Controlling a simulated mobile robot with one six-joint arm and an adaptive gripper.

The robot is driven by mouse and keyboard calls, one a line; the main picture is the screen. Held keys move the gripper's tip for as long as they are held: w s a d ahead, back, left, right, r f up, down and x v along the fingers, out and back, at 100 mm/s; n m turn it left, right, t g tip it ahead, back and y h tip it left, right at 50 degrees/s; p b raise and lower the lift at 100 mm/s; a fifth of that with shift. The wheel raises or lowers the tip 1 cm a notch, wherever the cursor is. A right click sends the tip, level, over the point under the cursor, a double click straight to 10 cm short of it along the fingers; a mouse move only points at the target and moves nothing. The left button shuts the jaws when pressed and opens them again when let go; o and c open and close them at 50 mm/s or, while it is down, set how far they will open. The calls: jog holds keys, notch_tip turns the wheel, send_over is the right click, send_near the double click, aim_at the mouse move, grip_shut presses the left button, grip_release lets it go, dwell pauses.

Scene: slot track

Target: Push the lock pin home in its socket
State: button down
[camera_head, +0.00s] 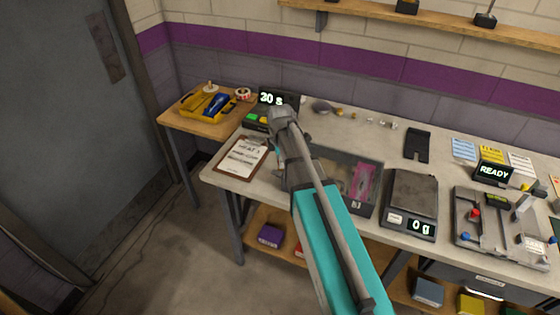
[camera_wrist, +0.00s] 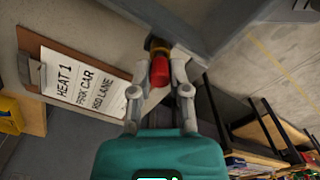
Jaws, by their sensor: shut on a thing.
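In the wrist view my gripper (camera_wrist: 161,66) is shut on a small red cylindrical piece (camera_wrist: 160,72), which I take to be the lock pin's handle. A dark and yellowish collar (camera_wrist: 157,45) shows just beyond its far end, close to a grey edge. Whether the pin is inside a socket, and how deep, cannot be told. In the head view my arm covers the fingers and the held piece, beside the left end of a grey bin (camera_head: 363,209).
To the right are a scale (camera_head: 408,203) and a fixture (camera_head: 505,228) with coloured knobs. A wall shelf (camera_head: 440,22) hangs above.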

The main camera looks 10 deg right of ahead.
jog(key=shift+f, duration=0.3)
jog(key=c, duration=0.5)
grip_release()
jog(key=shift+r, duration=0.15)
notch_tip(320, 180, up, 8)
jog(key=p, duration=0.8)
jog(key=shift+r, duration=0.15)
dwell(0.7)
jog(key=shift+s+a+f+m+b, duration=0.1)
jog(key=shift+s+f+m+b, duration=0.1)
jog(key=shift+s+m, duration=2.65)
jog(key=shift+s+a+f+m+b, duration=0.1)
jog(key=shift+s+f+m+b, duration=0.1)
jog(key=shift+s+m, duration=2.65)
jog(key=shift+s+a+f+m+b, duration=0.1)
jog(key=shift+s+f+m+b, duration=0.1)
jog(key=shift+s+m, duration=2.6)
